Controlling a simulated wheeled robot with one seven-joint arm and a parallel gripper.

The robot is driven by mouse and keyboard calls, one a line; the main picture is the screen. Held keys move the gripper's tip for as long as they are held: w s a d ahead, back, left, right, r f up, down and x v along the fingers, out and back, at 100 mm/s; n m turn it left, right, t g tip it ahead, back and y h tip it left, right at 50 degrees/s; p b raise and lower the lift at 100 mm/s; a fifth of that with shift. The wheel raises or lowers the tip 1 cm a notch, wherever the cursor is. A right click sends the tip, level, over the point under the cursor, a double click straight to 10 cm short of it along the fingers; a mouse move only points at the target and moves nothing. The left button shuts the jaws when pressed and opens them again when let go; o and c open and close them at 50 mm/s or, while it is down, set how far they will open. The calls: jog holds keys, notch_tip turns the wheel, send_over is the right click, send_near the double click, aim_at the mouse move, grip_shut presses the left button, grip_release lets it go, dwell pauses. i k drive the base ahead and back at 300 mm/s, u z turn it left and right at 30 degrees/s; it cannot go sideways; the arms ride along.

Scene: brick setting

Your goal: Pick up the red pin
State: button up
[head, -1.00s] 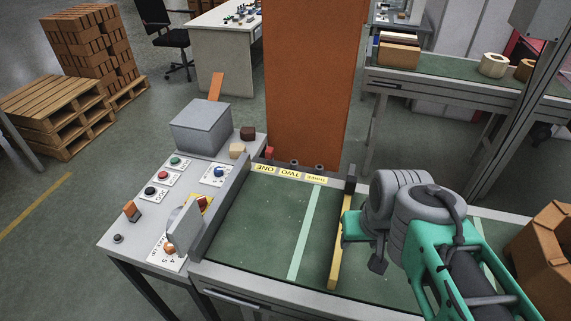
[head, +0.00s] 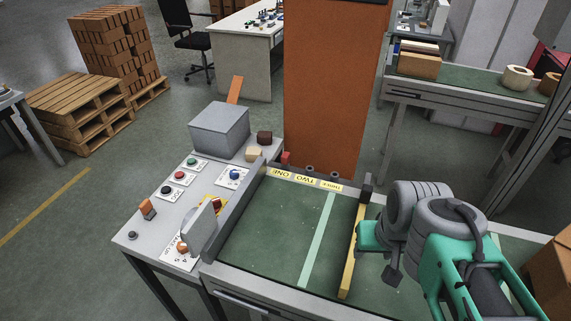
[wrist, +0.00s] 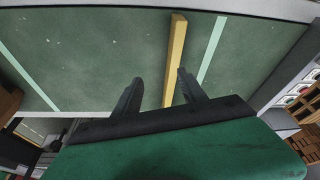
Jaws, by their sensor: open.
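A small red pin (head: 286,158) stands at the far edge of the green conveyor (head: 265,235) in the head view, behind the yellow label ONE. Its lower part is hard to make out. My gripper (wrist: 160,88) is open and empty in the wrist view, its two dark fingers apart. A yellow bar (wrist: 175,55) shows between and beyond the fingers. In the head view my gripper is above the belt, right of the yellow bar (head: 352,255) and well to the right and nearer than the red pin. Its fingertips are hidden there. The red pin does not show in the wrist view.
Two grey pegs (head: 309,168) stand right of the red pin by labels TWO and THREE. An orange-brown pillar (head: 335,90) rises close behind. A control panel with buttons (head: 167,190) and a grey box (head: 219,128) lies left. The belt left of the bar is clear.

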aim_at(286, 156)
jog(key=k, duration=0.5)
jog(key=u, duration=2.7)
jog(key=i, duration=2.05)
jog(key=z, duration=3.25)
jog(key=i, duration=0.5)
jog(key=u, duration=0.05)
